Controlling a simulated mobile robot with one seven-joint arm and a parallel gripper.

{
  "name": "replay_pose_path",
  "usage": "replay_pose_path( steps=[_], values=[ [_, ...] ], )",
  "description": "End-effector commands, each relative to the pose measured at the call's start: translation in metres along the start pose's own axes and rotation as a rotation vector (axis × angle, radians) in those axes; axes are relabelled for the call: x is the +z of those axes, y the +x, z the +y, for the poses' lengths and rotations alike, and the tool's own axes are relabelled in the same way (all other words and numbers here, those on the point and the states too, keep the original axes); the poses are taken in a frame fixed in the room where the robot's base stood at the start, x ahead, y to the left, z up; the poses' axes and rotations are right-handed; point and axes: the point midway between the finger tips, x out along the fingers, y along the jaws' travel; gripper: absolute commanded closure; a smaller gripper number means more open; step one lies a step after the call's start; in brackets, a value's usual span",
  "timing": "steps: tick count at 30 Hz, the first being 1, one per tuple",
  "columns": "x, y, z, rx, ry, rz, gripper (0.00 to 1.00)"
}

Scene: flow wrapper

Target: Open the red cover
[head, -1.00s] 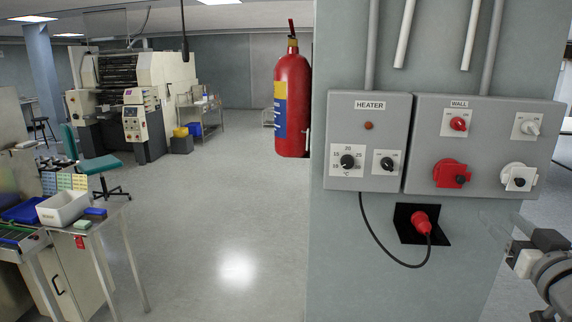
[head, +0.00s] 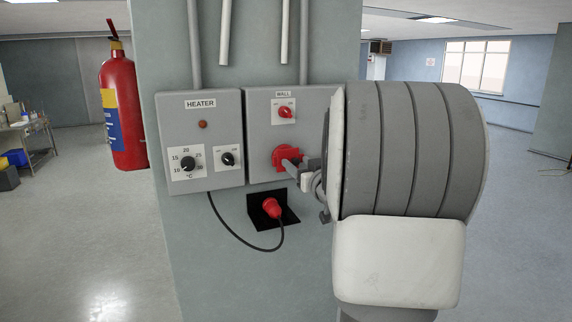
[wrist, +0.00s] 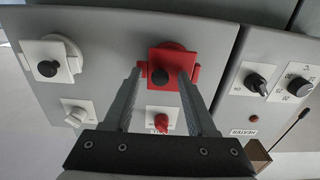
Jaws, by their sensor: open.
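The red cover (head: 279,158) is on the grey WALL box, below a red rotary switch, and looks closed. My gripper (wrist: 160,74) is open, with one finger to each side of the knob in that picture. Whether the fingers touch the knob or cover I cannot tell. In the head view my gripper (head: 291,163) is at the cover's right side, and my arm hides the right part of the box.
A HEATER box (head: 200,140) with knobs adjoins on the left. A red plug (head: 271,208) with a black cable sits below. A fire extinguisher (head: 123,110) hangs at left.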

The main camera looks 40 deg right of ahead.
Motion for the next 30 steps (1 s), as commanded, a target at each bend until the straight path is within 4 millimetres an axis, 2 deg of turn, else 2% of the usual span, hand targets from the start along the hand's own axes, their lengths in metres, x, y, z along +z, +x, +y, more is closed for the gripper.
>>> replay_pose_path(
  steps=[8, 17, 30],
  values=[
    [0.0003, 0.0010, -0.0002, 0.000, 0.000, 0.000, 0.45],
    [0.0003, 0.0008, -0.0001, 0.000, 0.000, 0.000, 0.99],
    [0.0003, 0.0007, -0.0001, 0.000, 0.000, 0.000, 1.00]
  ],
)
